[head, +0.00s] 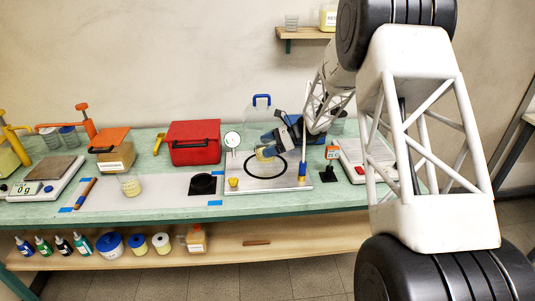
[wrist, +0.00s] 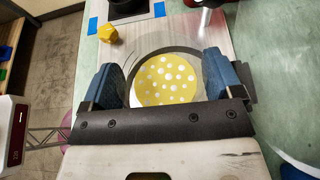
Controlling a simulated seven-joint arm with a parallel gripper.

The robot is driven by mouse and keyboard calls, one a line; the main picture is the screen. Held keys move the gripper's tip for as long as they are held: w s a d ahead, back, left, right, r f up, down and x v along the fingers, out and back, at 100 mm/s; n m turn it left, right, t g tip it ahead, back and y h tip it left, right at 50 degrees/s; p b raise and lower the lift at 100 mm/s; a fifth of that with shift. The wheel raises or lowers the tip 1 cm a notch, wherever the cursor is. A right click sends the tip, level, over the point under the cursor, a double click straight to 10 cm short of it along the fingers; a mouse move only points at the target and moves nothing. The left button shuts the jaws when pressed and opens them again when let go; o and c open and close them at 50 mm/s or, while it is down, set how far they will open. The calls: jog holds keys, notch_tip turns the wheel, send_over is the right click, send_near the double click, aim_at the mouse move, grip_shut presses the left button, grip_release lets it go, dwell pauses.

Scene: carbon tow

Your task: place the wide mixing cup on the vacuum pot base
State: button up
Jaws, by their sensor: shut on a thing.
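My gripper (head: 271,147) is shut on the wide mixing cup (head: 265,155), which holds yellow liquid. In the wrist view, the blue fingers of my gripper (wrist: 165,85) stand on both sides of the cup (wrist: 165,80), and pale bubbles dot its yellow contents. The vacuum pot base (head: 290,183) is a flat metal plate with a black ring on it. The cup appears inside the ring's outline in both views. I cannot tell whether its bottom touches the plate.
A yellow fitting (head: 233,183) sits at the plate's front left corner. A gauge (head: 232,140) and a clear blue-handled lid (head: 262,101) stand behind. A red toolbox (head: 194,143) is to the left. Another yellow-filled cup (head: 130,187) stands on the mat. A white device (head: 356,160) is to the right.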

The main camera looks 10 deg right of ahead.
jog(key=shift+f, duration=0.1)
jog(key=shift+f, duration=1.65)
jog(key=shift+f, duration=0.15)
jog(key=o, duration=0.8)
jog(key=v, duration=1.2)
jog(key=shift+d, duration=0.1)
